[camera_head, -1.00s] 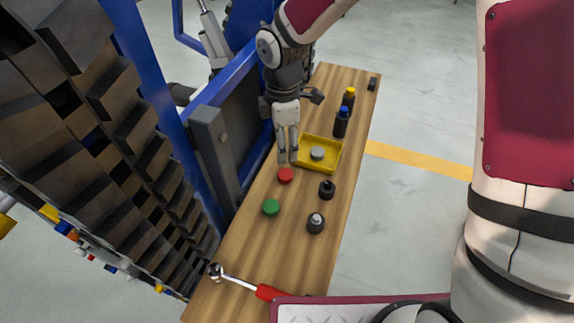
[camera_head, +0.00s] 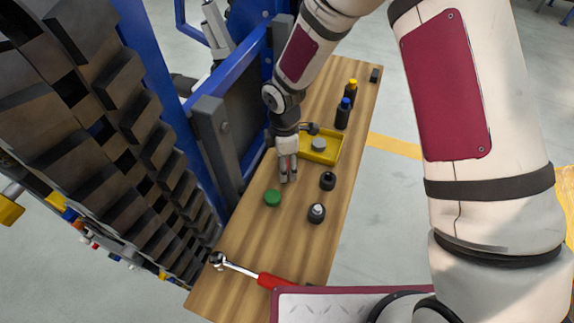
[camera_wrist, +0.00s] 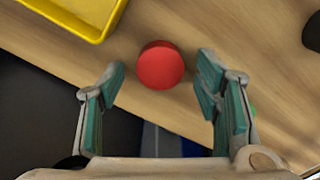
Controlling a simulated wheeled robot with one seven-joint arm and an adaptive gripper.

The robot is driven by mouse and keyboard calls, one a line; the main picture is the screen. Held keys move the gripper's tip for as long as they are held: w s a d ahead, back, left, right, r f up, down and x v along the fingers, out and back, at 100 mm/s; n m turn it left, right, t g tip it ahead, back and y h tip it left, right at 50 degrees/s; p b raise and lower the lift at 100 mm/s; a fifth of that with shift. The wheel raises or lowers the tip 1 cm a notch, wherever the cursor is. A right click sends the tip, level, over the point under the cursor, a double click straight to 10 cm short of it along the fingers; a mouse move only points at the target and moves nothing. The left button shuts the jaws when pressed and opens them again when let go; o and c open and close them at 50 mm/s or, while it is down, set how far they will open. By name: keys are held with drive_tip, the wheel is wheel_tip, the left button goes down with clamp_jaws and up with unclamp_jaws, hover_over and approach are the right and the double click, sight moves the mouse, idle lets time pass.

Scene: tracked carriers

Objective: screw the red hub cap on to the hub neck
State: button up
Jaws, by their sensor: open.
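The red hub cap is a round red disc lying on the wooden bench. In the wrist view the red cap (camera_wrist: 160,65) sits ahead of and between my two fingertips, with clear room on both sides. My gripper (camera_wrist: 164,78) is open and empty; its fingers have teal pads. In the head view my gripper (camera_head: 287,179) points down over the cap and mostly hides it. Two dark round fittings stand to the right: a black one (camera_head: 328,180) and a dark one with a pale top (camera_head: 317,212). I cannot tell for sure which one is the hub neck.
A yellow tray (camera_head: 334,157) holding a grey round piece (camera_head: 319,144) lies just behind the gripper. A green cap (camera_head: 272,197) lies nearer. Bottles with blue (camera_head: 345,103) and yellow tops stand farther back. A red-handled ratchet (camera_head: 250,274) lies at the near end.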

drive_tip(key=c, duration=0.9)
drive_tip(key=shift+c, duration=0.2)
drive_tip(key=shift+r, duration=0.15)
